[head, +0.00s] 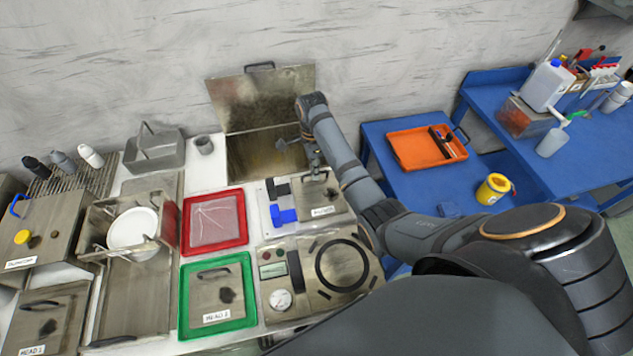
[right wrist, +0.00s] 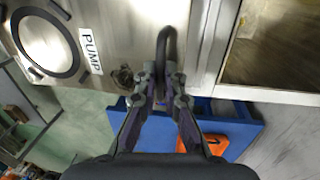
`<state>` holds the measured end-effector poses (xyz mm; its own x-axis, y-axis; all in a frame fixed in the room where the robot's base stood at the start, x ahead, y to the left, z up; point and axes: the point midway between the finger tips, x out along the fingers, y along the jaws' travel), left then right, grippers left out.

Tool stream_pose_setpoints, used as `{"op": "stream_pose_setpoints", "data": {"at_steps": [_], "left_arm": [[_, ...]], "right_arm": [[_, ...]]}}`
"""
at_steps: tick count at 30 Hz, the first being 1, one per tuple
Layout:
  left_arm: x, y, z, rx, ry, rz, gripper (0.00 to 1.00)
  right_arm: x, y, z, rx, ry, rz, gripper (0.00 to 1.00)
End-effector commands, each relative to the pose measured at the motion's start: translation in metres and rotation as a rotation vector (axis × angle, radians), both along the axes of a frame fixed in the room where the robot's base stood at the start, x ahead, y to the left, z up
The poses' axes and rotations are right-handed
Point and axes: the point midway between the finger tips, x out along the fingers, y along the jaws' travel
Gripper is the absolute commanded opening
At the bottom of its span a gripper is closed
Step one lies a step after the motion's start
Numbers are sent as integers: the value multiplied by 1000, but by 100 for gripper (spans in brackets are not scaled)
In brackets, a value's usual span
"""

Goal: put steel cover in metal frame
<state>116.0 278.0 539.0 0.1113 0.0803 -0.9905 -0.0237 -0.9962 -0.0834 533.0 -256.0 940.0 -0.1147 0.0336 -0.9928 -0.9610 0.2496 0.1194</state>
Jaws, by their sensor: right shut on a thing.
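My right gripper (head: 317,168) is at the steel cover (head: 318,194) labelled PUMP, on the worktop right of centre. In the right wrist view my right gripper (right wrist: 163,90) is shut on the dark handle (right wrist: 166,52) of this cover (right wrist: 125,30). The cover looks flat; I cannot tell whether it is raised. An open metal frame (head: 229,160) with a brownish inside lies behind and left of it, with a hinged lid (head: 265,95) standing up against the wall. The frame's edge also shows in the right wrist view (right wrist: 209,60). My left gripper is not in view.
A red tray (head: 185,222), a green tray (head: 183,300) with a plate labelled HEAD 2 and a panel with a black ring (head: 308,285) stand nearby. Blue pieces (head: 283,216) lie just left of the cover. A blue table (head: 420,185) with an orange tray (head: 402,148) is to the right.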

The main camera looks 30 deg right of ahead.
Motion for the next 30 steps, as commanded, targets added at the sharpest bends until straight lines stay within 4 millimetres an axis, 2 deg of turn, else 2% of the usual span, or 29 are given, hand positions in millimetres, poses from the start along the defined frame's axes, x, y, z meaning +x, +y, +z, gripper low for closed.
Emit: {"op": "stream_pose_setpoints", "data": {"at_steps": [3, 6, 13, 19, 26, 27, 30], "left_arm": [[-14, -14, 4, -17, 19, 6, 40], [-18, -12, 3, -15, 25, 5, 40], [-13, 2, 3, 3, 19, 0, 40], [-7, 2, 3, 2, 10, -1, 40], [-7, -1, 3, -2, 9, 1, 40], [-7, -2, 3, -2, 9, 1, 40], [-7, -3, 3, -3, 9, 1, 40]], "right_arm": [[15, -10, -13, 0, -4, -1, 0], [22, -14, -23, 0, -5, 1, 0], [26, -17, -30, 0, -5, 0, 0], [26, -18, -59, 1, -4, 1, 0], [26, -17, -63, 1, -6, 2, 0], [26, -17, -63, 1, -5, 2, 12], [26, -18, -63, 0, -5, 2, 26]]}}
